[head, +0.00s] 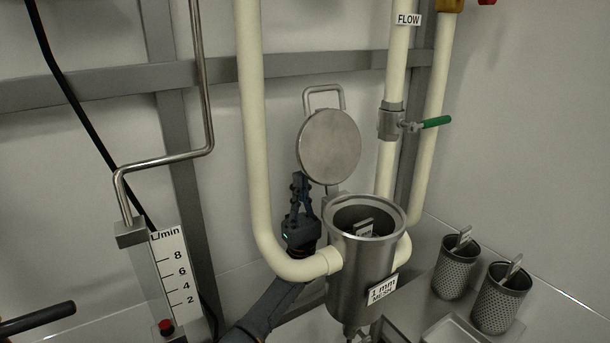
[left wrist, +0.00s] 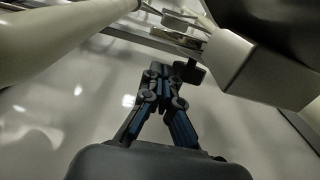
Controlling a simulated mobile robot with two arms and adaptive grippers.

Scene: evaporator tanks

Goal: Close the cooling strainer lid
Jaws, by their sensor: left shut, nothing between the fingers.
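The cooling strainer is an upright metal cylinder (head: 347,285) with an open top and a "1 mm MESH" label on its front. A basket handle (head: 365,228) shows inside its mouth. Its round lid (head: 330,146) stands raised above and behind the mouth, with a wire handle (head: 324,91) at its top. My left gripper (head: 299,178) is shut and empty, pointing up at the lower left edge of the lid. Contact with the lid cannot be told. In the left wrist view the shut fingers (left wrist: 174,72) show with nothing between them. My right gripper is not in view.
A cream pipe (head: 252,150) runs down and bends into the strainer, passing close to my left arm. A green-handled valve (head: 435,122) is at the right. Two perforated baskets (head: 458,270) (head: 501,300) stand at the lower right. A flow meter (head: 160,270) is at the left.

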